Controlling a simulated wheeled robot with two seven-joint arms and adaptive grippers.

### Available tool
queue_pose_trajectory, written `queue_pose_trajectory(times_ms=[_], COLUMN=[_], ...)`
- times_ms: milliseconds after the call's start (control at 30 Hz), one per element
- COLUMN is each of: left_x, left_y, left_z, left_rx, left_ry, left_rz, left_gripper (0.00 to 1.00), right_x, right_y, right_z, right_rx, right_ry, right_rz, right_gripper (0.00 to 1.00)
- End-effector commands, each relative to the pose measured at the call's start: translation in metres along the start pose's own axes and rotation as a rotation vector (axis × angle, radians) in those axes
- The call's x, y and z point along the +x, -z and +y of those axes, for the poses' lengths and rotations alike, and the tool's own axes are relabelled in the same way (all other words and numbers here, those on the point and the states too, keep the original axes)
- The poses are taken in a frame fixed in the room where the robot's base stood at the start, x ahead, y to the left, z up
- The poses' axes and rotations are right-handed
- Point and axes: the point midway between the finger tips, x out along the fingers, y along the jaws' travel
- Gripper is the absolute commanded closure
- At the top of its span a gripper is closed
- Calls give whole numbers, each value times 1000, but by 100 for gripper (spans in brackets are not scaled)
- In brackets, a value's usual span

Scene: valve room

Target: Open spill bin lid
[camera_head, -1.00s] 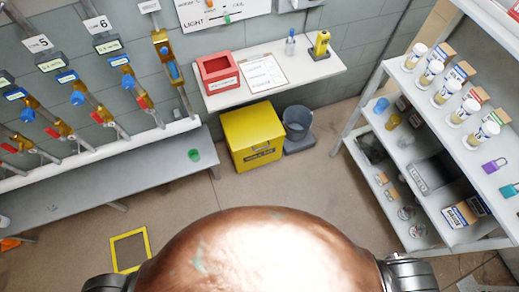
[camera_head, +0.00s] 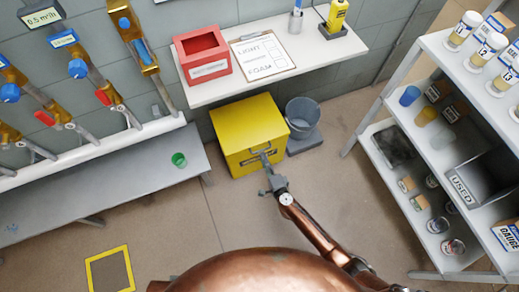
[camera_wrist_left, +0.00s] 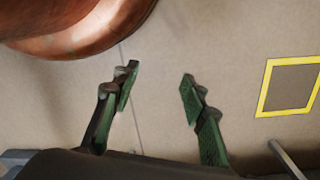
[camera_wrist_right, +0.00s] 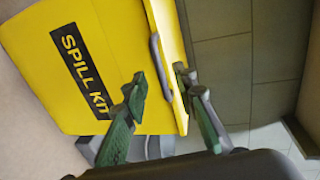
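The yellow spill bin (camera_head: 232,125) stands on the floor under the white shelf. Its lid (camera_head: 250,118) lies shut on top. In the right wrist view the bin's front (camera_wrist_right: 55,25) shows a black SPILL KIT label. A dark grey handle (camera_wrist_right: 158,62) sits at the lid's front edge. My right gripper (camera_head: 266,172) is at the front of the bin. In the right wrist view it (camera_wrist_right: 162,80) is open, its fingers on either side of the lid edge by the handle; contact is unclear. My left gripper (camera_wrist_left: 159,84) is open and empty above the floor.
A grey bucket (camera_head: 301,112) stands right of the bin. The white shelf (camera_head: 345,52) above holds a red box (camera_head: 203,70) and clipboard. A grey bench (camera_head: 110,185) is at left, a stocked rack (camera_head: 378,110) at right. Floor in front is clear.

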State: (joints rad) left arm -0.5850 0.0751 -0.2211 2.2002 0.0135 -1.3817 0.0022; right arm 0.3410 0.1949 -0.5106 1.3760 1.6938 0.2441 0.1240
Motion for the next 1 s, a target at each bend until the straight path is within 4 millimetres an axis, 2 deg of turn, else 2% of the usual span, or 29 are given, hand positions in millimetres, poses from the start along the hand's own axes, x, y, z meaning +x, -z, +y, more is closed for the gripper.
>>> queue_pose_trajectory(times_ms=[33,300,500,800,1000], left_x=[-7,-45,-52,-54,-54], left_y=[1,2,9,11,10], left_z=[2,9,14,15,15], left_rx=[-1,-2,2,3,3], left_ry=[-3,-17,-32,-35,-35], left_rz=[2,4,34,40,39], left_gripper=[60,60,60,60,60], right_x=[9,41,58,61,61], right_y=[0,0,0,0,0], right_z=[2,4,4,1,1], right_rx=[-1,-2,-1,-2,-2], right_ry=[0,-2,-3,-1,-2], right_rz=[-1,0,1,0,0], right_gripper=[74,74,74,74,87])
